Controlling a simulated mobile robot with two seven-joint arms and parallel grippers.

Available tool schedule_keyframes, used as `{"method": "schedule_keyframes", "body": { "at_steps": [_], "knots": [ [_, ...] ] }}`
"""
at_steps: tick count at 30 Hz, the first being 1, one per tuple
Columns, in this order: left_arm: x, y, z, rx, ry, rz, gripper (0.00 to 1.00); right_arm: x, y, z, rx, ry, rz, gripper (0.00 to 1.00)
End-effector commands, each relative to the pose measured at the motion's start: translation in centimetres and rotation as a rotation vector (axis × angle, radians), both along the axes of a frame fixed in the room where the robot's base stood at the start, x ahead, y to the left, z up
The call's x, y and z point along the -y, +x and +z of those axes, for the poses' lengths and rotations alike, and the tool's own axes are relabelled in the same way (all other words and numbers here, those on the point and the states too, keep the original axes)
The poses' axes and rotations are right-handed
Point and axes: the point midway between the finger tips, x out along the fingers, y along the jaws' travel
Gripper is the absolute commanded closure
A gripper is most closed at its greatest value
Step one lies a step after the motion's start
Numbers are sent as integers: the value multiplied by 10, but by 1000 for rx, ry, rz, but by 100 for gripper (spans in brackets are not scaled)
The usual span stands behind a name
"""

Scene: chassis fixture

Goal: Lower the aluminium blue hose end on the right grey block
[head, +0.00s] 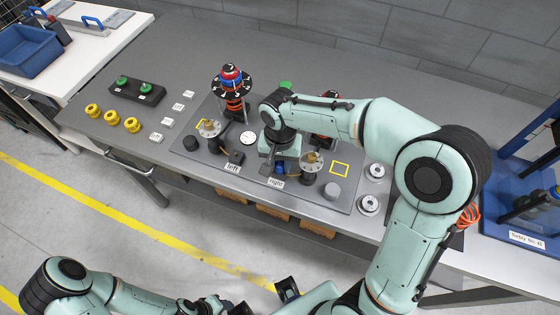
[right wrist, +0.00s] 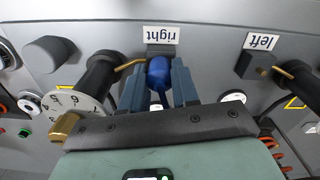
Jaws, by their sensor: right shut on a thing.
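My right gripper (head: 279,168) is over the plate above the "right" label (head: 276,183). Its two blue-grey fingers (right wrist: 158,88) are shut on the blue hose end (right wrist: 158,72), a rounded blue piece that also shows in the head view (head: 280,169). The right grey block (right wrist: 161,49) is small and dark, directly beyond the hose end and beside its label. Whether they touch is unclear. In the head view the gripper largely hides this block. My left gripper (head: 287,289) is low at the bottom edge; its jaws are not clear.
A brass hook on a dark post (right wrist: 97,75) stands close beside the right gripper's finger. The left block (head: 235,158) and a round dial (head: 248,138) are nearby.

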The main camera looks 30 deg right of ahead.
Motion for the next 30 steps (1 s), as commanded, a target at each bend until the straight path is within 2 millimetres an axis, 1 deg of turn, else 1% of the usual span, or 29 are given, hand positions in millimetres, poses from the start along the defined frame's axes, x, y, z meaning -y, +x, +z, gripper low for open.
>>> {"method": "schedule_keyframes", "body": {
  "at_steps": [11,12,13,14,23,26,30],
  "knots": [
    [0,-1,-3,-1,0,0,57,0,0,-3,0,0,0,100],
    [0,-1,-2,-1,0,0,57,0,0,-3,0,0,0,57],
    [0,-1,-2,-1,0,0,57,0,0,-3,0,0,0,48],
    [0,-1,-2,-1,0,0,57,0,0,-3,0,0,0,41],
    [0,-1,-2,-1,0,0,57,0,0,-2,0,0,0,41],
    [0,1,2,1,0,0,57,0,0,3,1,-1,0,41],
    [0,7,12,8,0,0,57,0,1,16,3,0,0,41]
  ]
}}
